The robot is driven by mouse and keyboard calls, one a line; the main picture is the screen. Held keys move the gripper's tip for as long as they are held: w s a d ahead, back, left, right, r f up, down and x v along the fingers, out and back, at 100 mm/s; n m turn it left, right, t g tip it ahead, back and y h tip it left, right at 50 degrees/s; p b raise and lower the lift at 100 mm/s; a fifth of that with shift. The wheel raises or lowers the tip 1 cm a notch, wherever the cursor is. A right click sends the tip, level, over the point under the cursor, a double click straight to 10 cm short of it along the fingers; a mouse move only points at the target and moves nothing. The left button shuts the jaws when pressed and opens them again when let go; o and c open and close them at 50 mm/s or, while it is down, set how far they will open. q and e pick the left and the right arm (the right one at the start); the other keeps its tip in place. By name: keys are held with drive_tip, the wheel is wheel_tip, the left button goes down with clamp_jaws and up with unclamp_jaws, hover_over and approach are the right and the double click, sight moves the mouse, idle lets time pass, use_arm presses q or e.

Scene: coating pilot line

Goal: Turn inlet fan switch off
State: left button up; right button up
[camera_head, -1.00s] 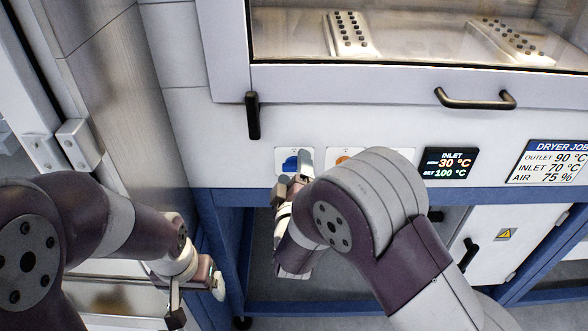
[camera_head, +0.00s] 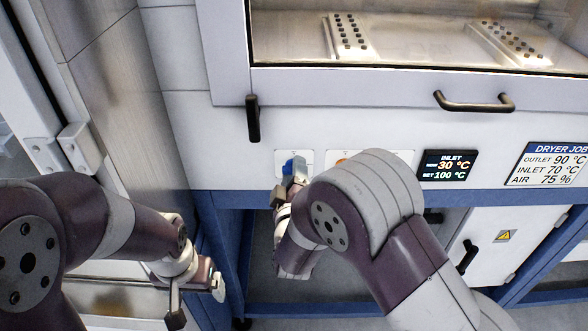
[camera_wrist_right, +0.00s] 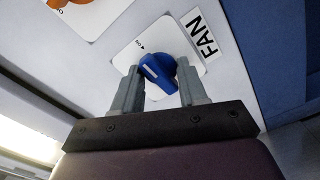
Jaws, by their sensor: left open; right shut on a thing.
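The blue fan switch knob (camera_wrist_right: 158,72) sits on a white plate (camera_wrist_right: 128,60) beside a label reading FAN (camera_wrist_right: 201,37) in the right wrist view. My right gripper (camera_wrist_right: 160,82) is shut on the knob, one finger on each side of it. In the head view the knob (camera_head: 289,166) shows just above my right gripper (camera_head: 296,182), partly covered by it. The knob's white pointer line shows in the wrist view. My left gripper (camera_head: 197,301) is open and empty, low at the left, away from the panel.
An orange switch (camera_head: 342,158) on a second plate is right of the fan switch, partly hidden by my right arm. Further right are a display (camera_head: 447,165) reading inlet 30 °C, set 100 °C, and a dryer job sign (camera_head: 549,164). A black handle (camera_head: 253,117) hangs above.

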drive_tip(key=n+p, duration=0.6)
drive_tip(key=n, duration=0.2)
idle(0.4)
drive_tip(key=n+p, duration=0.5)
drive_tip(key=n, duration=0.4)
drive_tip(key=shift+p, duration=0.35)
drive_tip(key=o, duration=1.3)
